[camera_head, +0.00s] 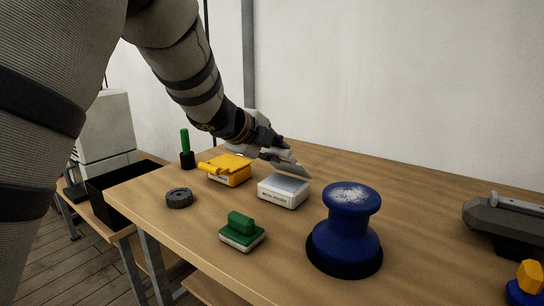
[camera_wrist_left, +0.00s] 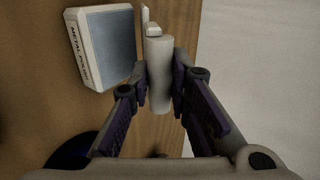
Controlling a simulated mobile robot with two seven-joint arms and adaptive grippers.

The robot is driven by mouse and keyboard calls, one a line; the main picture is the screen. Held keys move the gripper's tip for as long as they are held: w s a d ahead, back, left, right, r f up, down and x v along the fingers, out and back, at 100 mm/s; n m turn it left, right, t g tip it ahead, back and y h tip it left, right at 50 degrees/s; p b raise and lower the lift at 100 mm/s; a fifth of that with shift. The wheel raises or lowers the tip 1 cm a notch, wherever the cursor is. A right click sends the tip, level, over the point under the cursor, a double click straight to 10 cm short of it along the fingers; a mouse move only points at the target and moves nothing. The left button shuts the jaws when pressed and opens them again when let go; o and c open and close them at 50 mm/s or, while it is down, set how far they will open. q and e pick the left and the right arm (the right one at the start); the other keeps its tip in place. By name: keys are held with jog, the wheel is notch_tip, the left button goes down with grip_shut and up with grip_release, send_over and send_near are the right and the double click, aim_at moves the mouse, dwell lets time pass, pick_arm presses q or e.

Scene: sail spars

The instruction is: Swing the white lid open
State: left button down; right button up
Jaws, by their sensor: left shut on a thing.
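The white box (camera_head: 283,194), lettered as metal polish, stands on the bench with a grey-blue inset top face. In the left wrist view the white box (camera_wrist_left: 101,80) lies at upper left. My left gripper (camera_head: 277,152) is just beyond the box, shut on a pale piece that looks like the raised white lid (camera_head: 292,167). A tilted flat plate shows there in the head view. In the left wrist view the fingers (camera_wrist_left: 160,88) close around a pale rounded bar. Whether this piece joins the box is hidden. My right gripper is out of view.
A yellow box (camera_head: 228,173) stands close left of the white box. A green-handled block (camera_head: 241,232), a dark disc (camera_head: 179,198) and a large blue knobbed object (camera_head: 346,235) are nearer.

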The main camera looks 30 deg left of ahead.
pick_arm(q)
jog(key=shift+r, duration=0.1)
jog(key=shift+w+d+r, duration=0.1)
jog(key=shift+w+r, duration=0.35)
jog(key=shift+w, duration=0.15)
jog(key=shift+w+r, duration=0.4)
jog(key=shift+w, duration=0.2)
jog(key=shift+w+r, duration=0.15)
jog(key=shift+w, duration=0.65)
jog(key=shift+w+d+r, duration=0.1)
jog(key=shift+w+r, duration=0.25)
jog(key=shift+w, duration=0.2)
jog(key=c, duration=1.4)
grip_release()
jog(key=shift+f, duration=0.1)
